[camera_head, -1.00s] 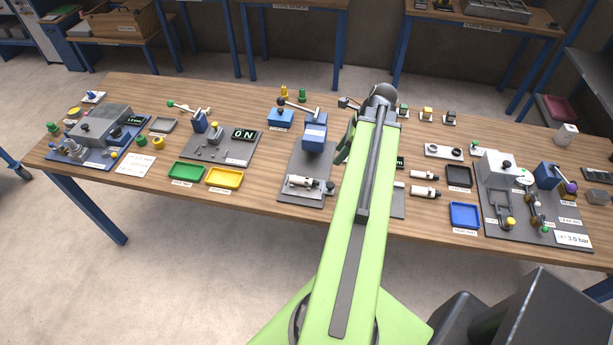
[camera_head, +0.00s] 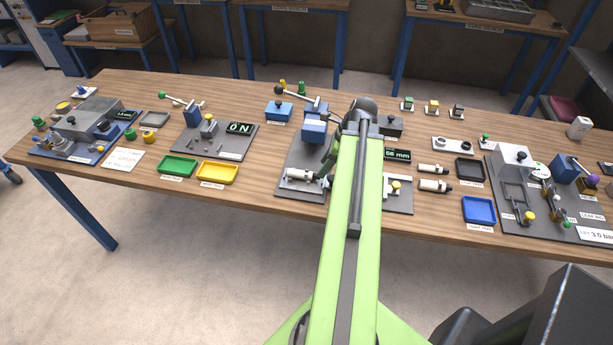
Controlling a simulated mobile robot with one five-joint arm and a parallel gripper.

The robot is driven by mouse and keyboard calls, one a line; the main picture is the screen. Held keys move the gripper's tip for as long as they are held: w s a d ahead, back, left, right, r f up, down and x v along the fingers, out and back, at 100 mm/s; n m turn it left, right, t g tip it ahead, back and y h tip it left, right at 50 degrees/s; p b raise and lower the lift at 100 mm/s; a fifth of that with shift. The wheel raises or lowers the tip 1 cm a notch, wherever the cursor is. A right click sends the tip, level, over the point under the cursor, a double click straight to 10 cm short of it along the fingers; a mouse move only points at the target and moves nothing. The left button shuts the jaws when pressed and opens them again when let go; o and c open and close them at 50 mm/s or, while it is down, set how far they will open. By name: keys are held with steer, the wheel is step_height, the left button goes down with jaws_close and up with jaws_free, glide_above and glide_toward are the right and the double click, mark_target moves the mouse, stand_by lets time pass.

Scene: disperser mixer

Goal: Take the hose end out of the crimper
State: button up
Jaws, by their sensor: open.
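The crimper, a blue block (camera_head: 314,131) with a lever, stands on a grey plate (camera_head: 290,153) in the middle of the table. A white hose end (camera_head: 301,174) with a dark tip lies across the front of that plate, below the blue block. My gripper (camera_head: 326,176) is dark, points down and is open. It is at the right end of the hose end, close to its dark tip. Whether it touches cannot be told. My green arm hides the right edge of the plate and part of the gripper.
Two similar white pieces (camera_head: 433,170) lie right of my arm, near a black tray (camera_head: 470,170) and a blue tray (camera_head: 478,210). A plate with a yellow-topped part (camera_head: 396,188) and a "56 mm" display (camera_head: 398,155) are close right. Green (camera_head: 178,167) and yellow (camera_head: 217,173) trays lie left.

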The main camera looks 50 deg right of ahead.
mark_target(305, 174)
steer(key=b+x, duration=0.4)
steer(key=x, duration=0.1)
steer(key=shift+s+d+f+b, duration=0.1)
steer(key=shift+d+f+b, duration=0.1)
steer(key=shift+b, duration=0.1)
steer(key=shift+r, duration=0.15)
steer(key=shift+c, duration=0.5)
jaws_close()
